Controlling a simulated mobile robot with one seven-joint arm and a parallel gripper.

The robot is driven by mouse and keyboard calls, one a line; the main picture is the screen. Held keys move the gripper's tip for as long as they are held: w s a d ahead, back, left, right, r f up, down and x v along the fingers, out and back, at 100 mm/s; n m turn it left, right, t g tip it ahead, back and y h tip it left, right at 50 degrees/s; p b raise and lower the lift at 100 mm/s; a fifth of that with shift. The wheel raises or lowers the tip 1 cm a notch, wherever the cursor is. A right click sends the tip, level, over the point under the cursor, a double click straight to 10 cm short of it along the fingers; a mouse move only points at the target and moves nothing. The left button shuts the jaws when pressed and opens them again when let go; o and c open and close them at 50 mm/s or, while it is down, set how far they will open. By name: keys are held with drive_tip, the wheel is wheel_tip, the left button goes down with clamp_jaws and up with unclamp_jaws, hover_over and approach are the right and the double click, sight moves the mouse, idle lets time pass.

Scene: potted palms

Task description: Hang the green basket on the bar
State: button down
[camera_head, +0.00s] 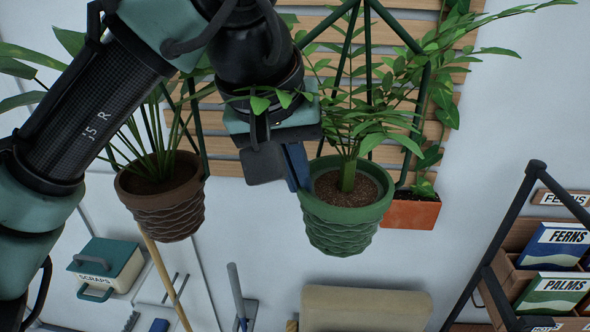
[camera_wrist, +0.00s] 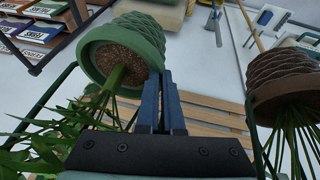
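The green basket (camera_head: 343,224) is a ribbed green pot with soil and a leafy palm, right of centre in the head view. Green rods (camera_head: 427,85) rise from it and meet near the top edge. In the wrist view the basket (camera_wrist: 124,45) is at the upper left, its soil facing the camera. My gripper (camera_head: 299,180) is at the left side of the basket's rim; its blue fingers (camera_wrist: 160,76) are close together and look closed on that rim. The contact is partly hidden. I cannot make out the bar in either view.
A brown pot (camera_head: 162,208) with a palm hangs left of my gripper. An orange planter (camera_head: 411,211) is just behind the green basket on the right, by the wooden slats (camera_head: 440,130). A rack of seed packets (camera_head: 555,245) stands at the right, a scraps box (camera_head: 107,263) lower left.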

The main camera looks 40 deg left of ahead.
drive_tip(key=shift+w+a+f, duration=0.15)
drive_tip(key=shift+w+f, duration=0.05)
drive_tip(key=shift+w, duration=0.05)
drive_tip(key=c, duration=1.4)
unclamp_jaws()
drive_tip(key=shift+s, duration=0.1)
drive_tip(key=o, duration=0.4)
drive_tip(key=shift+r, duration=0.1)
